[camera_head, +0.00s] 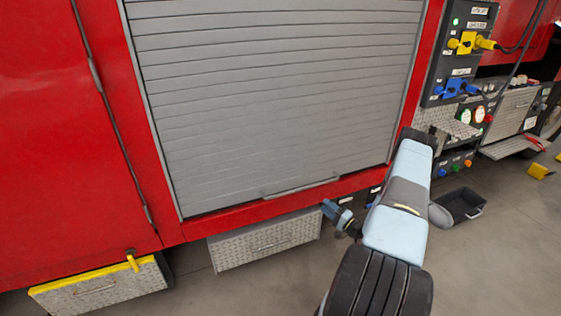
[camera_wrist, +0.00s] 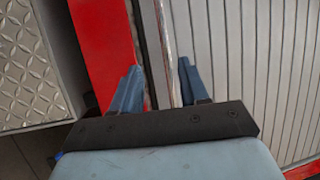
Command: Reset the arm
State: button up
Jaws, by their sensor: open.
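My gripper (camera_wrist: 158,88) is open, with its two blue fingers apart and nothing seen between them in the wrist view. Beyond the fingers lie the red frame (camera_wrist: 98,35) and the edge of the grey slatted shutter (camera_wrist: 245,60). In the head view my light blue arm reaches up at the right. The blue fingers of my gripper (camera_head: 332,210) show small to its left, in front of the truck's lower red sill. The grey shutter (camera_head: 270,90) is down, with a bar handle (camera_head: 300,187) near its bottom. Whether the fingers touch anything cannot be told.
A diamond-plate box (camera_head: 265,241) sits below the sill, and another with yellow edges (camera_head: 100,287) lies left. A control panel with yellow (camera_head: 466,42) and blue (camera_head: 455,88) connectors stands right. A black tray (camera_head: 461,204) lies on the floor. Floor at lower right is clear.

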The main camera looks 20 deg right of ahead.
jog(key=w+a+r+n+g+y, duration=0.25)
jog(key=a+r+g, duration=0.2)
jog(key=r, duration=0.55)
jog(key=w+a+r+n+g+y, duration=0.1)
jog(key=a+r+n+g+y, duration=0.35)
jog(key=r, duration=0.55)
jog(key=s+a+r+n+g+h, duration=0.1)
jog(key=s+a+r+n+g, duration=0.2)
jog(key=a+r, duration=0.4)
jog(key=s+a+r+n+g+h, duration=0.1)
jog(key=s+a+r+g+h, duration=0.2)
jog(key=r, duration=0.7)
jog(key=s+a+r+n+g+h, duration=0.1)
jog(key=s+a+r+g+h, duration=0.2)
jog(key=s+r, duration=0.35)
jog(key=s+a+r+h, duration=0.3)
jog(key=s+a+r, duration=0.25)
jog(key=s, duration=0.25)
jog(key=s+d+r+t+h, duration=0.1)
jog(key=s+r+t+h, duration=0.1)
jog(key=s, duration=0.5)
jog(key=s+d+r+t+h, duration=0.1)
jog(key=s+r+t+h, duration=0.2)
jog(key=s+r, duration=0.4)
jog(key=shift+s+t+h, duration=0.3)
jog(key=shift+s+h, duration=0.1)
jog(key=shift+s, duration=0.25)
